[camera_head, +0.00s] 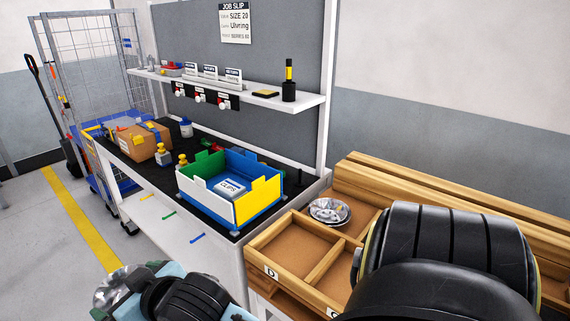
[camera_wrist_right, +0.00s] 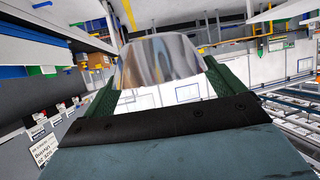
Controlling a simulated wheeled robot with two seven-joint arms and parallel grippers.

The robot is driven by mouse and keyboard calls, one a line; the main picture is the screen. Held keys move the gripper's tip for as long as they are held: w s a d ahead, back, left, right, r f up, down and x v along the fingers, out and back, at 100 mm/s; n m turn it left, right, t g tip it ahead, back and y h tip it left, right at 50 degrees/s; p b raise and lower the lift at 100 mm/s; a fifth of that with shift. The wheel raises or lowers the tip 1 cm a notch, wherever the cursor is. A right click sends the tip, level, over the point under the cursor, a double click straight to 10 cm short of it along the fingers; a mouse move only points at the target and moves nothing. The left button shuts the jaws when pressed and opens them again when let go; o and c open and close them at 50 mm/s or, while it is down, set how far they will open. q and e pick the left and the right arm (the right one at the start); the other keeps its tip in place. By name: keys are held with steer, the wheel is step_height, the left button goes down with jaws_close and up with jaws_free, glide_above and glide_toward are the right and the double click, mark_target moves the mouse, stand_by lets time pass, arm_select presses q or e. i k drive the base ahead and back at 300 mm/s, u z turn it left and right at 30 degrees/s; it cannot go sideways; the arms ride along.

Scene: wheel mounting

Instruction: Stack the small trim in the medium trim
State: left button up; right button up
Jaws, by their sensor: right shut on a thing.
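My right gripper (camera_head: 128,289) is at the bottom left of the head view. It is shut on a shiny silver trim (camera_head: 115,286), held in the air over the floor in front of the bench. In the right wrist view the held trim (camera_wrist_right: 160,62) sits between the green fingers. Its size class is not clear. Another shiny silver trim (camera_head: 330,210) lies in a back compartment of the wooden tray, well to the right of the gripper. I cannot tell whether it is one piece or several. My left gripper is not in view.
The wooden tray (camera_head: 272,240) has empty front compartments. A large black rounded shape covers its right side. On the workbench stands a blue, yellow and white bin (camera_head: 258,205), with a cardboard box (camera_head: 143,141) farther left. A blue cart (camera_head: 113,122) stands beyond.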

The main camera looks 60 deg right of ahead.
mark_target(328, 218)
steer(key=z, duration=0.45)
steer(key=i, duration=1.45)
steer(key=z, duration=1.75)
steer(key=i, duration=0.65)
steer(key=z, duration=0.7)
